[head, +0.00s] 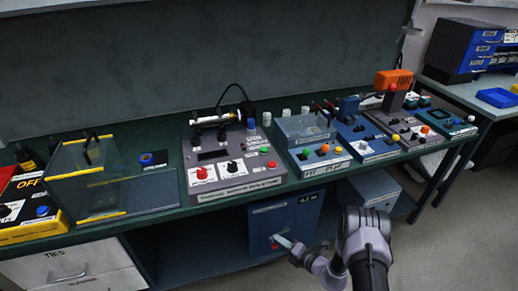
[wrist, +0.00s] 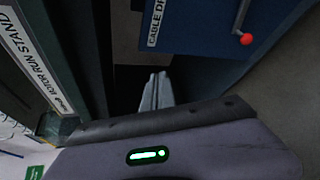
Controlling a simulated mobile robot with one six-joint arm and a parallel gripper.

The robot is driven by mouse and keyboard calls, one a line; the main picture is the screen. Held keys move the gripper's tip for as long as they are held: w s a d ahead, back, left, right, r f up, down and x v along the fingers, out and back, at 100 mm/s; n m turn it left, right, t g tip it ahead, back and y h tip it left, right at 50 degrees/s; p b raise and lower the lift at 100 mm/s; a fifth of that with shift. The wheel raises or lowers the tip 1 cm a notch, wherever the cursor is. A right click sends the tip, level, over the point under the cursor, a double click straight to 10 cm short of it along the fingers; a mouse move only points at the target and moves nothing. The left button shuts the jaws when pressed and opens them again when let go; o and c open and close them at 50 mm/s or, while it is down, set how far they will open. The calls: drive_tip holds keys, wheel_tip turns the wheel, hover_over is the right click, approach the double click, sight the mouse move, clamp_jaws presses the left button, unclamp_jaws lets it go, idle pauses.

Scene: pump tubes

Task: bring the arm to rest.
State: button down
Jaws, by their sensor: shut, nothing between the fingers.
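My gripper (head: 277,238) shows in the head view in front of the bench, below the worktop and close to the front of a blue cabinet (head: 305,217). Its fingers are together with nothing between them. In the wrist view my gripper (wrist: 156,88) points away from the camera, its two pale fingers side by side. My arm comes in from the lower right of the head view. I cannot tell whether the fingertips touch the cabinet.
The green bench (head: 235,198) carries several test stations, including a grey pump-tube unit (head: 238,180) and a clear-walled box (head: 90,185). In the wrist view a blue panel (wrist: 205,25) has a red-knobbed lever (wrist: 246,39). Open floor (head: 440,255) lies at the right.

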drive_tip(key=s+a+r+n+g+y, duration=0.1)
drive_tip(key=a+r+n+g+y, duration=0.15)
drive_tip(key=r+n, duration=0.65)
drive_tip(key=a+r+n+g+y, duration=0.1)
drive_tip(key=a+r+n+g, duration=0.2)
drive_tip(key=r, duration=1.1)
drive_tip(key=s+a+r+n+g+h, duration=0.2)
drive_tip(key=s+a+r+n+g, duration=0.1)
drive_tip(key=s+r+n, duration=0.8)
drive_tip(key=s+d+r+n+t+h, duration=0.1)
drive_tip(key=s+d+r+n+h, duration=0.3)
drive_tip(key=s, duration=0.6)
drive_tip(key=s+d+r+n+t+h, duration=0.2)
drive_tip(key=s+d+r+n+h, duration=0.3)
drive_tip(key=s+n, duration=0.5)
wheel_tip(320, 180, up, 3)
drive_tip(key=shift+s+d+f, duration=0.1)
drive_tip(key=shift+s+d, duration=0.35)
drive_tip(key=shift+d, duration=0.3)
